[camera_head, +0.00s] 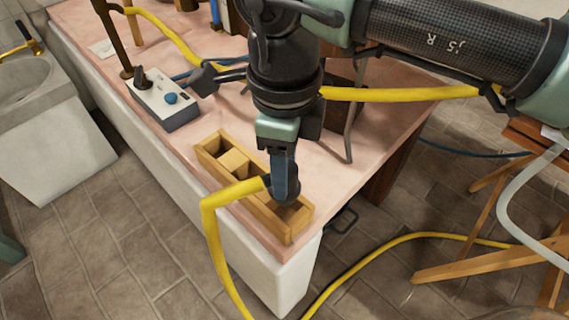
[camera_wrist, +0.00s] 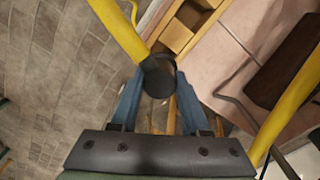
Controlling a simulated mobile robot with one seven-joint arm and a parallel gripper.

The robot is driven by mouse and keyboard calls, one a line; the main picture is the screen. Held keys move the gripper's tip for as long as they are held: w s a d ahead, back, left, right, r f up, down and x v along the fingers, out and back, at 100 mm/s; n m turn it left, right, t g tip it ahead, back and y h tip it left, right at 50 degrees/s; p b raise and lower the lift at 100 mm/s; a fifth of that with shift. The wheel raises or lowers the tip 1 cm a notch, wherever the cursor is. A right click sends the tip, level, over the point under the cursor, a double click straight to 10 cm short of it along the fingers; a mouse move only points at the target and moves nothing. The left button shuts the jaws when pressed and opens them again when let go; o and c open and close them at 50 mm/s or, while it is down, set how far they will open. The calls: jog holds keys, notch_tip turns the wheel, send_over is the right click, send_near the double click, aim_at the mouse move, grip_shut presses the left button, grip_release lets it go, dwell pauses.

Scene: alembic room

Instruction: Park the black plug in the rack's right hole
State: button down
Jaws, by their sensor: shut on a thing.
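The black plug (camera_head: 284,186) is on the end of a yellow hose (camera_head: 236,190). My gripper (camera_head: 283,183) points down with its blue fingers shut on the plug. In the wrist view, the plug (camera_wrist: 158,76) sits between the two blue fingertips (camera_wrist: 157,84). In the wrist view, the rack (camera_wrist: 176,36) shows beyond the plug. I cannot tell the plug's height above it.
The yellow hose hangs over the table edge to the floor. A grey bent metal rod (camera_head: 348,140) stands right of my gripper. A wooden stand (camera_head: 480,262) is at right.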

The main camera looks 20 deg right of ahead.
jog(key=shift+f+b, duration=1.75)
jog(key=shift+f, duration=0.55)
dwell(3.6)
jog(key=shift+c, duration=1.5)
grip_release()
jog(key=shift+r, duration=0.2)
